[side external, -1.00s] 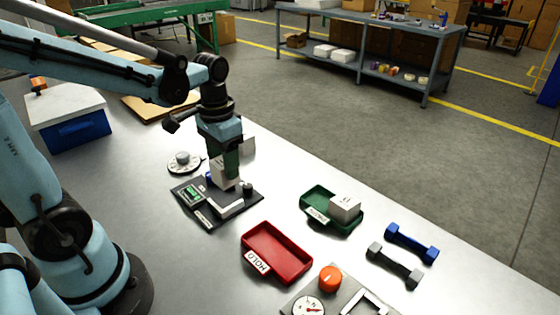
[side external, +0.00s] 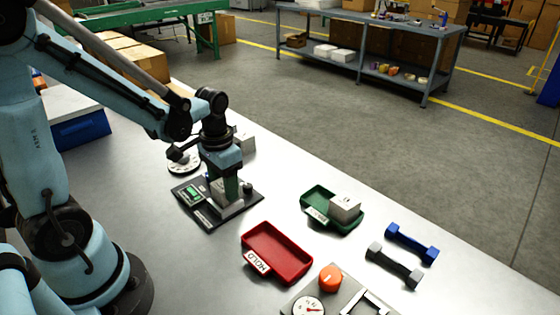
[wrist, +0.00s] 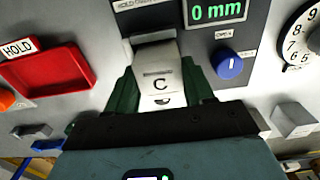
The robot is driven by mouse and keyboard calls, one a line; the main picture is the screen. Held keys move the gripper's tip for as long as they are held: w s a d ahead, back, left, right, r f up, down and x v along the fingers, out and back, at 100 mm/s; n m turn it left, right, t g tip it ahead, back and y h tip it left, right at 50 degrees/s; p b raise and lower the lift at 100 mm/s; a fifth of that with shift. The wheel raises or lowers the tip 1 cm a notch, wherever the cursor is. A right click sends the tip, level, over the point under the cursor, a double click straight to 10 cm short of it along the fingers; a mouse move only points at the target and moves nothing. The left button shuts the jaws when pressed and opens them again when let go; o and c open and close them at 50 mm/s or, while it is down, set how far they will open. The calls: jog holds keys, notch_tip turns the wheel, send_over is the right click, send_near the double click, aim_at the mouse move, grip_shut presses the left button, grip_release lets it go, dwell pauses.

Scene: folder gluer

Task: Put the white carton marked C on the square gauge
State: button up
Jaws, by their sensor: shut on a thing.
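In the side view the carton (side external: 221,194) is partly hidden by the fingers. The display reads 0 mm in the wrist view. I cannot tell whether the carton touches the plate.
A red HOLD tray (side external: 277,252) lies in front and right of the gauge. Another pale carton (side external: 244,142) stands behind my gripper, near a round dial (side external: 184,163). Blue and grey dumbbell-shaped pieces (side external: 411,243) lie at right.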

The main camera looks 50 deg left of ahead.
jog(key=o, duration=1.1)
jog(key=shift+r, duration=0.1)
jog(key=shift+r, duration=4.85)
jog(key=shift+s+d+t, duration=0.2)
jog(key=shift+d+t, duration=1.25)
jog(key=shift+t, duration=0.35)
jog(key=shift+s+d+t, duration=0.2)
jog(key=shift+d+t, duration=1.25)
jog(key=shift+t, duration=0.35)
